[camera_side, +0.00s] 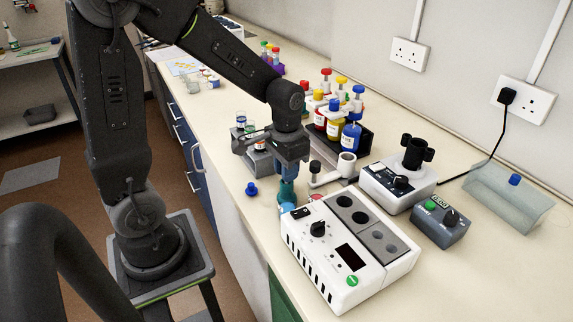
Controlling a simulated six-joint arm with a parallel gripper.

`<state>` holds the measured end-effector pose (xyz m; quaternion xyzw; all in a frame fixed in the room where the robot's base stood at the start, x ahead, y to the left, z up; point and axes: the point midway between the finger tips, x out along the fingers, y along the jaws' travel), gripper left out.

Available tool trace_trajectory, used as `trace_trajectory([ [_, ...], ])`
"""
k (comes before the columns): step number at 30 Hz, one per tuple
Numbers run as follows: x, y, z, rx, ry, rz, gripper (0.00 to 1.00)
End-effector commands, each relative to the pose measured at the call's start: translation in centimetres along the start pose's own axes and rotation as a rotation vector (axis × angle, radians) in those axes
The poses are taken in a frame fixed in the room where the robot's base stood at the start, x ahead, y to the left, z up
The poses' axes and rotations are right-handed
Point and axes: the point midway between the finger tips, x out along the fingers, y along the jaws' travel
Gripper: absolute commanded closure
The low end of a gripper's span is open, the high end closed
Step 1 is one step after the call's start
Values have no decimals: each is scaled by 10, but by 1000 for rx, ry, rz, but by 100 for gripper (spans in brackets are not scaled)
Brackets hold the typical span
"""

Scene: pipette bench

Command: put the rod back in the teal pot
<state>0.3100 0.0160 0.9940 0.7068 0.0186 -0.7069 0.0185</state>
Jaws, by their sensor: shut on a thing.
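My gripper (288,172) points straight down over the near-left side of the bench, just behind the white block machine. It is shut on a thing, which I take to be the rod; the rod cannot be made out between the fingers. A teal piece (286,193) shows directly below the fingers and looks like the teal pot. The gripper hides its top. I cannot tell whether the rod's lower end is inside it, above it or beside it.
The white block machine (345,252) stands close in front and to the right. A blue cap (251,189) lies to the left. A grey tube rack (262,163) and a white-and-black stand (330,172) are near. Coloured bottles (351,136) stand behind. A mixer (397,183) is right.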

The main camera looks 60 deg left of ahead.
Motion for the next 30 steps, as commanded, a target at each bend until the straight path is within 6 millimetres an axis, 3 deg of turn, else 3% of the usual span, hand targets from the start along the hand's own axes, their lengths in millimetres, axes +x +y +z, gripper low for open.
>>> trace_trajectory([
  [11,3,0,0,0,-1,0,100],
  [12,3,0,0,0,-1,0,79],
  [21,3,0,0,0,0,0,51],
  [30,0,0,0,0,2,0,50],
])
